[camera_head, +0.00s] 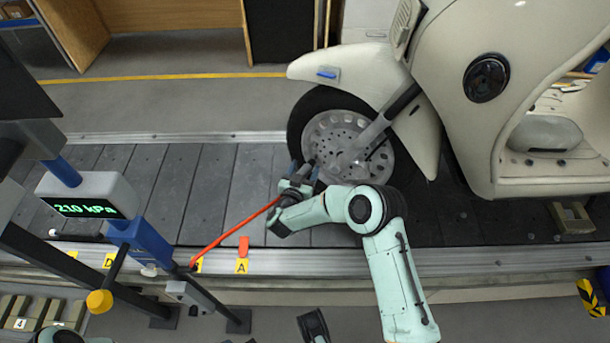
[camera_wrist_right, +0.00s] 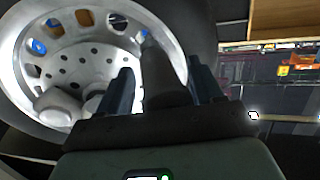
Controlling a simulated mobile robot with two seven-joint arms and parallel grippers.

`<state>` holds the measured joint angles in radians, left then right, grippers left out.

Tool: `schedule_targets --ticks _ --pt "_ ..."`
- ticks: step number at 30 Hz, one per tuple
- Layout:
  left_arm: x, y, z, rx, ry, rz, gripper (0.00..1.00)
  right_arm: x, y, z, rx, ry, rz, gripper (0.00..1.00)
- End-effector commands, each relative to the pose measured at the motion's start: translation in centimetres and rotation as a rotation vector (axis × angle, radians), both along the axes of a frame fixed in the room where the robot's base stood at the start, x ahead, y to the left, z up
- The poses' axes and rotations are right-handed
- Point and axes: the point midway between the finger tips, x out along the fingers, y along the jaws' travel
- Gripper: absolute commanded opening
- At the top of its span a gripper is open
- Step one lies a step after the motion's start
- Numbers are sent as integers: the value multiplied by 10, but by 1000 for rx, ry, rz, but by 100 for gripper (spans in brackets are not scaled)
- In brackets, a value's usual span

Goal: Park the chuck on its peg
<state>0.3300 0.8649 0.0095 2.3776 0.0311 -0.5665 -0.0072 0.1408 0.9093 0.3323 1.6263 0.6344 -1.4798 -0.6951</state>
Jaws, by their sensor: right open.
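My right gripper (camera_head: 306,174) is at the lower left of the scooter's front wheel, its fingers pointing toward the rim. In the wrist view my right gripper (camera_wrist_right: 160,85) is open, with a dark cylinder, apparently the chuck (camera_wrist_right: 163,75), between its fingers. No grip on it shows. The orange hose (camera_head: 238,227) runs from the gauge stand to my right wrist. In the head view the chuck is hidden or too small to make out. A dark bar with a yellow end (camera_head: 100,301), possibly the peg, sticks out at the stand.
The cream scooter (camera_head: 455,60) stands on the slat conveyor (camera_head: 190,185); its wheel (camera_head: 345,140) is close to my right gripper. The pressure gauge (camera_head: 88,206) reads 210 kPa. Yellow labels and an orange tab (camera_head: 216,247) line the conveyor's near rail. The slats left of the wheel are clear.

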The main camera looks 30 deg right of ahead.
Motion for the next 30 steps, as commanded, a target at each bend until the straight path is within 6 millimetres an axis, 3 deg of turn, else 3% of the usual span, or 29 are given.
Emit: schedule_targets --ticks 1,18,19,20,24,25,30 --pt "0 0 0 0 0 0 85 -1 -19 3 -22 -8 -35 66" --pt "0 0 2 0 -1 0 85 0 -18 3 -21 -8 -35 66" --pt "0 0 2 0 -1 0 85 0 -18 3 -21 -8 -35 63" --pt "0 0 2 0 -1 0 85 0 -18 3 -21 -8 -35 53" --pt "0 0 2 0 -1 0 85 -1 -18 3 -21 -8 -35 7" --pt "0 0 2 0 -1 0 85 -1 -18 3 -21 -8 -35 3" --pt "0 0 2 0 -1 0 85 0 -18 3 -21 -9 -36 0"
